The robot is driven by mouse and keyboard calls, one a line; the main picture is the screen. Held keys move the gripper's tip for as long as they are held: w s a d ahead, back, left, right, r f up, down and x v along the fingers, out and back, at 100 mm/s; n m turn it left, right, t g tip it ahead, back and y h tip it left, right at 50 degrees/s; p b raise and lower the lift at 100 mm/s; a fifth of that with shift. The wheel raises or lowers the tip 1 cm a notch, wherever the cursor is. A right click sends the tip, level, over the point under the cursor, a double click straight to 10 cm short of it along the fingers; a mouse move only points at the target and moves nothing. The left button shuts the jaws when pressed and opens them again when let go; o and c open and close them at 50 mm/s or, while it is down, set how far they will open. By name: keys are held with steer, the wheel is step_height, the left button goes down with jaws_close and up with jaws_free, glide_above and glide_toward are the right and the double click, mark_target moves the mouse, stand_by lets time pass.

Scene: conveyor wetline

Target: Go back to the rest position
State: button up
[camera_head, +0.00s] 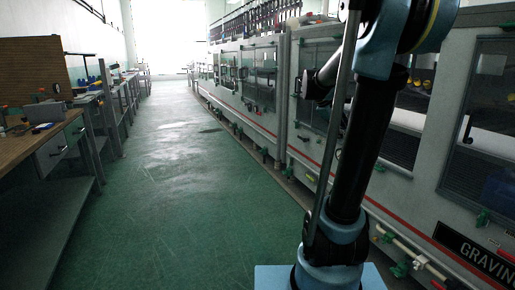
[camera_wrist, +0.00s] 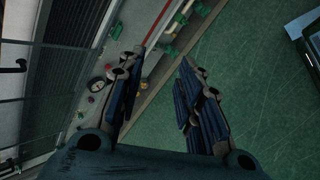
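My gripper (camera_wrist: 160,80) shows in the wrist view with its two dark fingers spread apart and nothing between them. It hangs over the edge between the green floor (camera_wrist: 255,85) and the machine's base, with the machine on the left. My arm stands upright on the right of the head view, in front of the machine line (camera_head: 440,125). The gripper does not show in the head view.
A workbench (camera_head: 45,140) with drawers and a wooden top stands along the left. The green aisle (camera_head: 165,175) between it and the machines is clear. Green valves and pipes (camera_head: 405,265) run low along the machine's base.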

steer(key=s+a+f+m+y, duration=0.2)
steer(key=s+a+f, duration=0.3)
steer(key=s, duration=0.4)
steer(key=s+a+f+m+y, duration=0.3)
steer(key=s+a+f, duration=0.2)
steer(key=s+f, duration=0.3)
steer(key=s+a+f+m+y, duration=0.2)
steer(key=s+a+f, duration=0.3)
steer(key=s, duration=0.5)
step_height(320, 180, down, 2)
steer(key=shift+s+a+m+y, duration=0.15)
steer(key=shift+a+m+y, duration=0.15)
steer(key=shift+m, duration=0.3)
steer(key=shift+w+f, duration=0.2)
steer(key=shift+w, duration=0.2)
